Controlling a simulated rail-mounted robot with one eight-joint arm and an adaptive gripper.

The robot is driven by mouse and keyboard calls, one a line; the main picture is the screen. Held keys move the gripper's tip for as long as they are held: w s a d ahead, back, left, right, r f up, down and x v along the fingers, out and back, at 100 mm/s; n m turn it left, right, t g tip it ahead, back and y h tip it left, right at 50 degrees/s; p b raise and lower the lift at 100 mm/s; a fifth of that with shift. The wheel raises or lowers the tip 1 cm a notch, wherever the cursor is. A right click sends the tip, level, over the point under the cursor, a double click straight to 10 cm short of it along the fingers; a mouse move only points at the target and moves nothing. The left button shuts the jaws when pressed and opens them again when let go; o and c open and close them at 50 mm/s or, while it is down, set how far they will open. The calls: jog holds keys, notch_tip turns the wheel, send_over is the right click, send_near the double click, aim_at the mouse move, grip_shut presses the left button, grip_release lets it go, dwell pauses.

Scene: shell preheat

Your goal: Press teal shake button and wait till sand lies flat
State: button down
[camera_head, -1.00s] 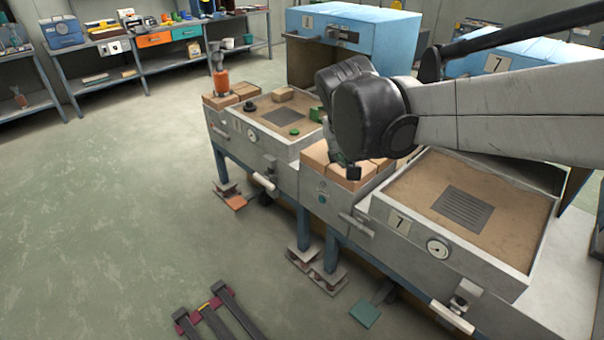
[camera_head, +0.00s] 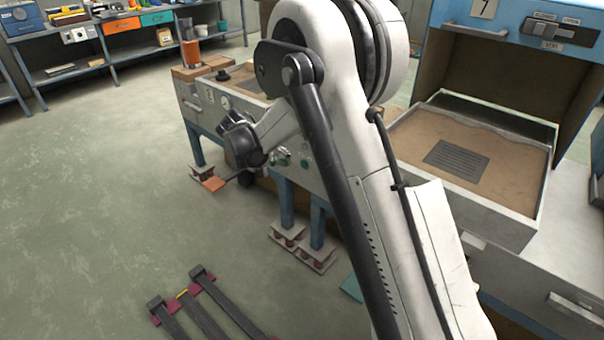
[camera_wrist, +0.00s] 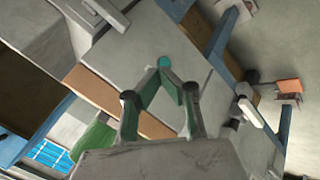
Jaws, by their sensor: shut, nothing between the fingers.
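The teal button (camera_wrist: 165,61) is a small round disc on a grey panel in the wrist view. My gripper (camera_wrist: 164,70) is shut and empty, its green-grey fingertips right at the button's edge; I cannot tell whether they touch. In the head view, a round teal button (camera_head: 305,163) shows on the grey front panel, with my gripper (camera_head: 286,156) just left of it. A sand box (camera_head: 512,203) at right holds brown sand (camera_head: 415,128), broadly level with slight unevenness near its edges, around a dark slotted plate (camera_head: 457,160).
A blue oven (camera_head: 455,15) stands open behind the right sand box. A second sand box (camera_head: 215,98) at left is partly hidden by my arm. Pedals (camera_head: 207,179) and a dark rail frame (camera_head: 205,300) are on the floor. The floor at left is clear.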

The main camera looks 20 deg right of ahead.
aim_at(304, 165)
notch_tip(304, 165, down, 11)
jog(key=w+a+h+b, duration=0.1)
jog(key=w+b, duration=0.1)
jog(key=shift+w+a+r+b, duration=0.15)
jog(key=shift+w+a+b, duration=0.15)
jog(key=shift+w, duration=0.1)
jog(key=shift+d, duration=0.1)
jog(key=shift+w+d, duration=0.8)
jog(key=shift+d, duration=0.4)
jog(key=shift+w+d, duration=0.8)
jog(key=shift+d, duration=0.4)
jog(key=shift+w+d, duration=0.8)
jog(key=shift+d, duration=0.4)
jog(key=shift+w+d, duration=0.1)
jog(key=shift+d, duration=0.05)
jog(key=shift+w+d, duration=0.15)
jog(key=shift+d, duration=0.05)
jog(key=shift+w+d, duration=0.25)
jog(key=shift+d, duration=0.1)
jog(key=shift+s+a, duration=0.1)
jog(key=shift+a, duration=0.05)
jog(key=shift+s+a, duration=0.4)
jog(key=shift+a, duration=0.15)
